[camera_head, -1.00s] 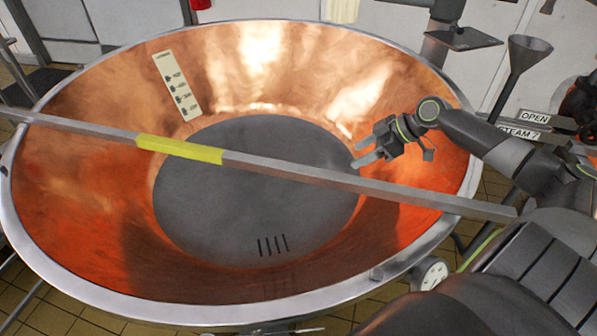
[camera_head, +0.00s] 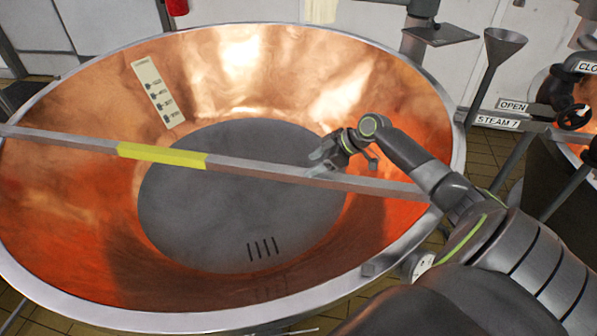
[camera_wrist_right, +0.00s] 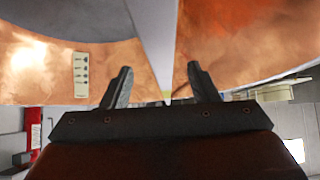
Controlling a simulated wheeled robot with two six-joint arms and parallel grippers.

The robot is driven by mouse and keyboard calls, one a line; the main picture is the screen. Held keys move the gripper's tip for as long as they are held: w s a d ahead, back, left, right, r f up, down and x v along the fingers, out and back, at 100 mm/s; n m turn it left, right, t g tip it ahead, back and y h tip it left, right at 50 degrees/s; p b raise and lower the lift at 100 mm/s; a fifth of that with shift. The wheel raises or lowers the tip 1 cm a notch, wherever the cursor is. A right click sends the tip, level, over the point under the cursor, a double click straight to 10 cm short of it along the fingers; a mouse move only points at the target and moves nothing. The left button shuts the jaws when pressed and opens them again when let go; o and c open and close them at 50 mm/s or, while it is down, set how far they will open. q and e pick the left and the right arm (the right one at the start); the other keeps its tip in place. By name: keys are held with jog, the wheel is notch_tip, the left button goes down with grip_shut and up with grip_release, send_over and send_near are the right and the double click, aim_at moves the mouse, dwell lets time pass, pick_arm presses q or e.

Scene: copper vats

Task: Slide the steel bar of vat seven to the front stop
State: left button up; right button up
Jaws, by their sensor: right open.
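The steel bar (camera_head: 265,170) lies across the wide copper vat (camera_head: 75,225) from rim to rim, with a yellow band (camera_head: 162,156) left of its middle. My right gripper (camera_head: 318,164) is open at the right half of the bar, its fingertips at the bar's far edge. In the right wrist view the bar (camera_wrist_right: 155,30) runs between the two open fingers (camera_wrist_right: 160,85), with no clear contact. The bar's right end is hidden behind my right arm. My left gripper is out of view.
A "STEAM 7" label (camera_head: 498,122), a funnel (camera_head: 503,45) and another vat stand at the right. A scale strip (camera_head: 158,95) is on the inner wall.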

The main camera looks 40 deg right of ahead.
aim_at(300, 172)
jog(key=x, duration=0.6)
jog(key=shift+w+a+f, duration=0.2)
jog(key=shift+a, duration=0.05)
jog(key=shift+c, duration=0.4)
jog(key=shift+s, duration=0.1)
grip_shut()
